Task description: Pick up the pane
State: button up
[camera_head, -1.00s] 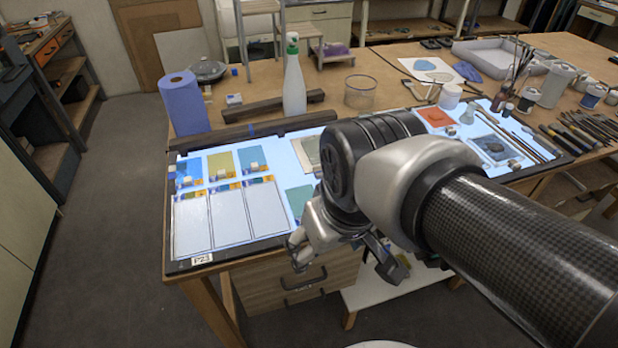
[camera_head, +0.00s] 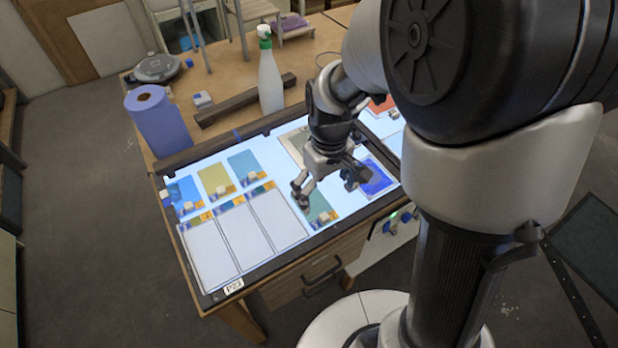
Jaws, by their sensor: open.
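Several coloured panes lie flat on the lit table (camera_head: 350,215): a blue pane (camera_head: 183,190), an olive pane (camera_head: 212,177), a teal pane (camera_head: 242,163), a green pane (camera_head: 316,204), a deep blue pane (camera_head: 378,180) and a greyish pane (camera_head: 293,143). I cannot tell which one is the task's pane. My gripper (camera_head: 329,193) is open, pointing down above the lit table, over the area of the green pane and beside the deep blue one. It appears apart from the panes and holds nothing visible. My arm hides the table's right part.
Three pale outlined rectangles (camera_head: 243,234) lie at the front left of the lit table. Small pale blocks stand by several panes.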

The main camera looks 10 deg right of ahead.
aim_at(324, 215)
notch_tip(324, 215, down, 11)
jog(key=b, duration=0.2)
jog(key=shift+r+b, duration=0.15)
jog(key=shift+b, duration=0.25)
grip_shut()
dwell(1.1)
